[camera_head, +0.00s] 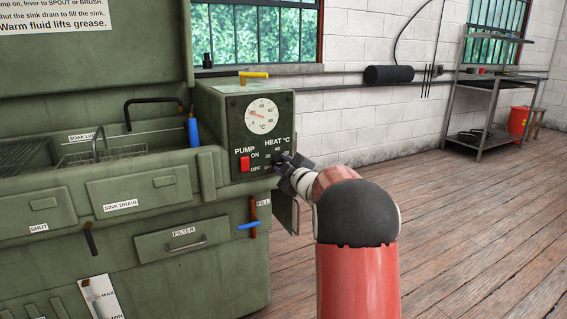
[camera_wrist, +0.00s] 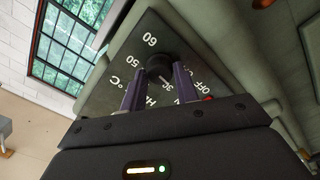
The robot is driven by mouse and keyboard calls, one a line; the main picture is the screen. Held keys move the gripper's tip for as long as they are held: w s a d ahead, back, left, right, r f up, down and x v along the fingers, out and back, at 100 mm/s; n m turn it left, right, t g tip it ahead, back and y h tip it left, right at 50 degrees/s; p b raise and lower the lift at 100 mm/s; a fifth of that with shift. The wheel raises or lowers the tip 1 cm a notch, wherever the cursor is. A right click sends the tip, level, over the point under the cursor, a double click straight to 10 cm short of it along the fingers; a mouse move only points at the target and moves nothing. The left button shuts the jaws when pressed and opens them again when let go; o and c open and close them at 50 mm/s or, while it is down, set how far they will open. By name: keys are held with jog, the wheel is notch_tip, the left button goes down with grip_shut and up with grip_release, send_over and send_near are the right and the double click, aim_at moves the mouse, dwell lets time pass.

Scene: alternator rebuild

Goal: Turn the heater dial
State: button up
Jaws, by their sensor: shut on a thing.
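The heater dial (camera_wrist: 158,66) is a round black knob on a dark panel, and the wrist view shows numbers around it, 60 and 50 clearest. My gripper (camera_wrist: 158,82) has a finger on each side of the knob and is shut on it. In the head view, my gripper (camera_head: 283,163) reaches the panel below the "HEAT °C" label (camera_head: 277,142), and it covers most of the dial there. The dial's exact setting cannot be read.
The green washer cabinet (camera_head: 202,263) fills the left. Its panel has a round °C gauge (camera_head: 262,116) and a red pump switch (camera_head: 244,163). Wooden floor (camera_head: 470,220) is clear at right; a metal shelf (camera_head: 482,110) stands far back.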

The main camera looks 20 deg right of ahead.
jog(key=shift+m+p, duration=0.85)
jog(key=shift+m, duration=1.45)
jog(key=shift+f, duration=0.1)
jog(key=o, duration=1)
jog(key=shift+c, duration=0.2)
jog(key=s+b, duration=0.1)
jog(key=s, duration=0.7)
jog(key=shift+d, duration=0.15)
jog(key=shift+w, duration=0.1)
